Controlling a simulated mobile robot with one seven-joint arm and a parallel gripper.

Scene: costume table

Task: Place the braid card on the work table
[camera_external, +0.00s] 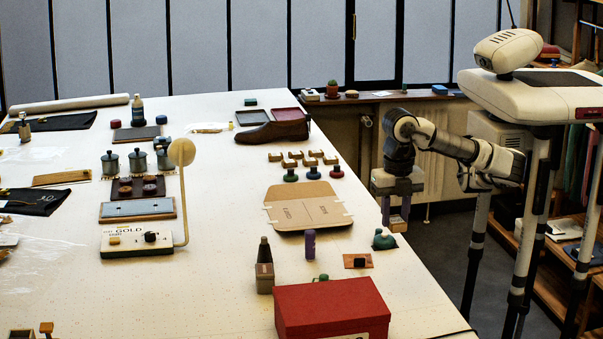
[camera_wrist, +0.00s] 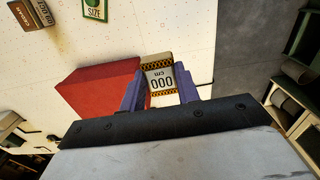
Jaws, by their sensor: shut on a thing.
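The braid card (camera_wrist: 161,79) is a cream card marked "000 cm" with yellow-and-black bands at two ends. My gripper (camera_wrist: 161,93) is shut on it, with a purple finger on each side. In the external view my gripper (camera_external: 396,210) points down at the right edge of the white work table (camera_external: 215,290).
A red box (camera_external: 330,305) stands at the table's near right; it also shows in the wrist view (camera_wrist: 95,92). A green pincushion-like object (camera_external: 384,240) and a purple cylinder (camera_external: 310,243) stand nearby. A brown board (camera_external: 308,207) lies left of my gripper. The near-left table has free room.

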